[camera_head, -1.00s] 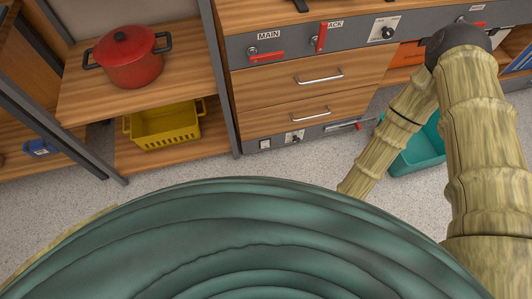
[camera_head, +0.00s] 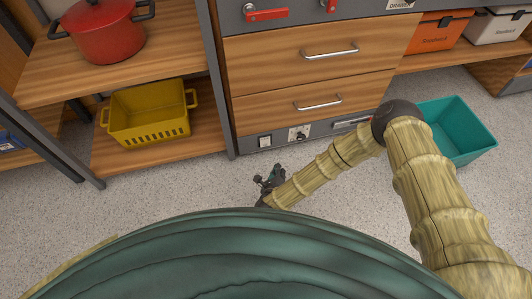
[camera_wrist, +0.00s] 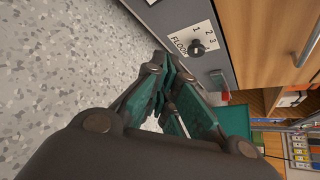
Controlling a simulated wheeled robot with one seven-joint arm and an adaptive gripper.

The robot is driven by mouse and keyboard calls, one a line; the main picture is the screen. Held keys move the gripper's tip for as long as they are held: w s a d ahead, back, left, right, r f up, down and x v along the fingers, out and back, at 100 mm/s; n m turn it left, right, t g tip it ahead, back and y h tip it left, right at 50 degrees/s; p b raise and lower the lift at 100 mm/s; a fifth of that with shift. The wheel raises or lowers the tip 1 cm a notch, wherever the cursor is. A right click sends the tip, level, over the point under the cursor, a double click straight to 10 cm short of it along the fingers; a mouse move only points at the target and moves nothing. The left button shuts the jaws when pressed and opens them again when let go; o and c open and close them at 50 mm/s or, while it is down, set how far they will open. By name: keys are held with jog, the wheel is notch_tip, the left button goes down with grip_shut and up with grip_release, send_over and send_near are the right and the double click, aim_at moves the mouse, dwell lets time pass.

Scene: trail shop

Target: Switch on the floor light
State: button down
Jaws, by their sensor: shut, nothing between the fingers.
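A low grey panel (camera_head: 318,130) runs under the drawers. It carries a small black knob (camera_head: 299,134) on a white plate, with a white switch (camera_head: 265,142) to its left. In the wrist view the knob (camera_wrist: 197,47) stands on a plate reading FLOOR with the numbers 1, 2 and 3. I cannot read which number it points to. My gripper (camera_head: 270,177) is in front of the panel, low over the floor, apart from the knob. In the wrist view my gripper (camera_wrist: 173,76) is shut and empty, its fingers just below the knob in the picture. No lamp is clearly visible.
A teal bin (camera_head: 462,130) stands on the floor to the right, close beside my arm. A yellow basket (camera_head: 148,115) and a red pot (camera_head: 105,30) are on the left shelves. Two wooden drawers (camera_head: 315,95) are above the panel. The speckled floor before it is clear.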

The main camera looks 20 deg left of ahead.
aim_at(265, 142)
jog(key=f+m+b, duration=0.1)
jog(key=w+a+f+m+h+b, duration=0.1)
jog(key=a+f+m+t+b, duration=0.1)
jog(key=shift+w+f+m, duration=0.35)
jog(key=shift+f+m, duration=0.05)
jog(key=shift+w+a+f+m+h+b, duration=0.1)
jog(key=shift+w+a+m+h+b, duration=0.1)
jog(key=shift+m+h+b, duration=0.25)
jog(key=shift+w+a+f+b, duration=0.15)
jog(key=shift+w+a+b, duration=0.2)
jog(key=shift+w, duration=0.05)
jog(key=w+a+b, duration=0.2)
jog(key=w, duration=0.1)
jog(key=w+a+b, duration=0.1)
jog(key=shift+w+f, duration=0.25)
jog(key=shift+f, duration=0.1)
jog(key=shift+w+a+b, duration=0.55)
jog(key=shift+w+a, duration=0.05)
jog(key=shift+w, duration=0.35)
jog(key=shift+w+a, duration=0.1)
jog(key=shift+w+a, duration=0.15)
jog(key=shift+w, duration=0.1)
